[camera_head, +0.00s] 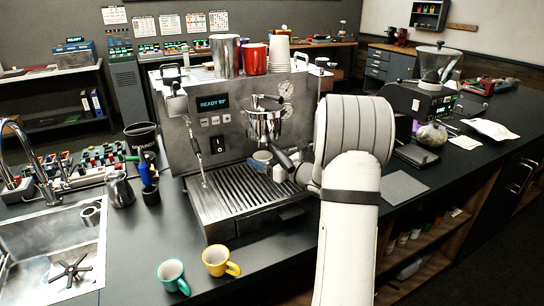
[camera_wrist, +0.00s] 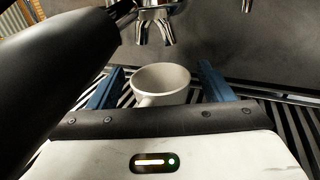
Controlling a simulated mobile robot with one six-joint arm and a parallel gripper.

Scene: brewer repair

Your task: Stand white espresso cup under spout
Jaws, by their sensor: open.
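The white espresso cup (camera_wrist: 160,84) stands upright on the espresso machine's slatted drip tray (camera_head: 228,192), with its handle toward the lower left in the wrist view. My gripper (camera_wrist: 162,76) is open, with one blue finger on each side of the cup and gaps visible between. The double spout (camera_wrist: 155,31) hangs above and beyond the cup in the wrist view. In the head view the cup (camera_head: 279,173) is partly hidden by my gripper and arm, below the portafilter (camera_head: 265,121).
A teal mug (camera_head: 172,275) and a yellow mug (camera_head: 217,261) stand on the counter in front of the machine. A dark portafilter handle (camera_wrist: 55,60) crosses the wrist view's left side. The steam wand (camera_head: 196,150) hangs at the tray's left. A grinder (camera_head: 433,88) stands right.

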